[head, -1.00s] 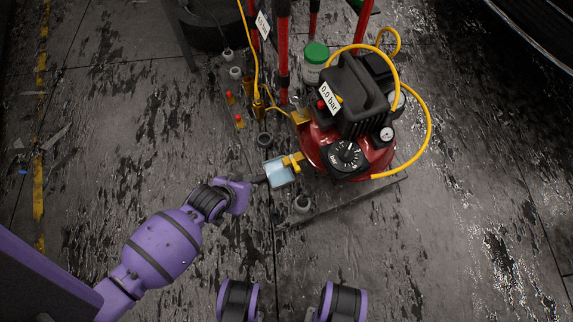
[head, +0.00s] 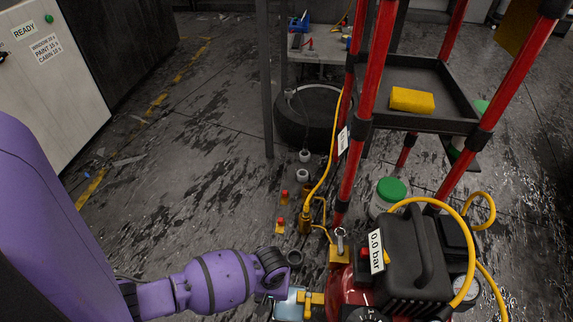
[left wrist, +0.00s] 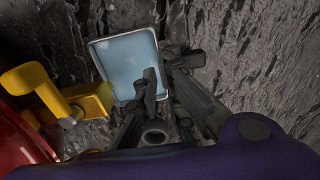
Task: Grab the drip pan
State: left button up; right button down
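The drip pan (left wrist: 122,55) is a small, pale blue tray with a light rim, lying beside the compressor's yellow drain valve (left wrist: 88,100). In the head view the pan (head: 290,306) shows at the bottom edge, partly cut off. My left gripper (left wrist: 166,72) is at the pan's right side in the wrist view. One dark finger reaches over the pan and the other is outside its right rim, with a gap between them. The fingers look open, and I cannot tell whether they touch the rim. My right gripper is not in view.
The red and black compressor (head: 405,265) with yellow hoses stands right of the pan. A red-post cart (head: 425,108) holds a yellow sponge. A green-lidded jar (head: 391,191), small bottles and a tire (head: 306,112) stand behind. The floor at left is mostly clear.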

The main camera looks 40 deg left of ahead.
pick_arm(q)
jog(key=f+b, duration=0.1)
jog(key=f, duration=0.1)
jog(key=f+b, duration=0.1)
jog(key=f, duration=0.1)
jog(key=f+b, duration=0.2)
jog(key=shift+w+a+f, duration=0.25)
jog(key=shift+w+f, duration=0.1)
jog(key=shift+r, duration=0.15)
grip_shut()
